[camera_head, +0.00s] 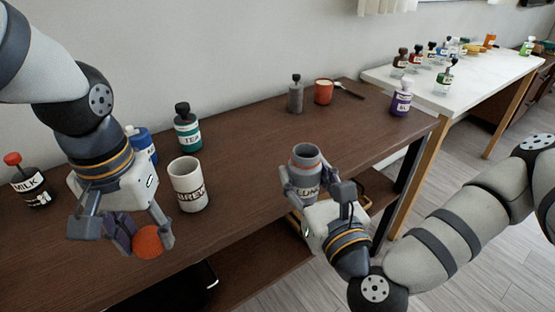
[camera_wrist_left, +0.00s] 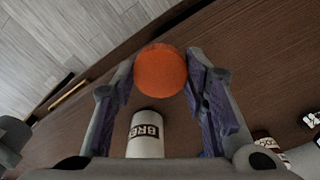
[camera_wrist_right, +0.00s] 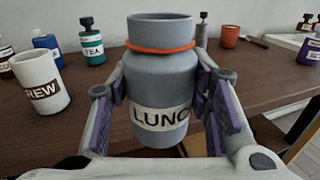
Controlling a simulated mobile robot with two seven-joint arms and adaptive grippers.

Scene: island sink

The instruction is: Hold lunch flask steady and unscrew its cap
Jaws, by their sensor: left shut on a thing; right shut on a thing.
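The lunch flask (camera_head: 306,175) is a grey jar with an orange ring at its neck and a label. Its mouth is open and no cap sits on it. My right gripper (camera_head: 313,188) is shut around its body, and the flask is upright; the right wrist view also shows it between the fingers (camera_wrist_right: 160,90). The orange cap (camera_head: 149,242) is in my left gripper (camera_head: 143,238), apart from the flask, in front of the table's left part. In the left wrist view the cap (camera_wrist_left: 160,71) is pinched between the fingertips.
A white mug (camera_head: 187,186) stands between the grippers. A tea bottle (camera_head: 187,132), a blue bottle (camera_head: 141,145) and a milk bottle (camera_head: 32,188) stand on the left. A grey bottle (camera_head: 295,96), orange cup (camera_head: 323,92) and purple bottle (camera_head: 401,101) stand further back.

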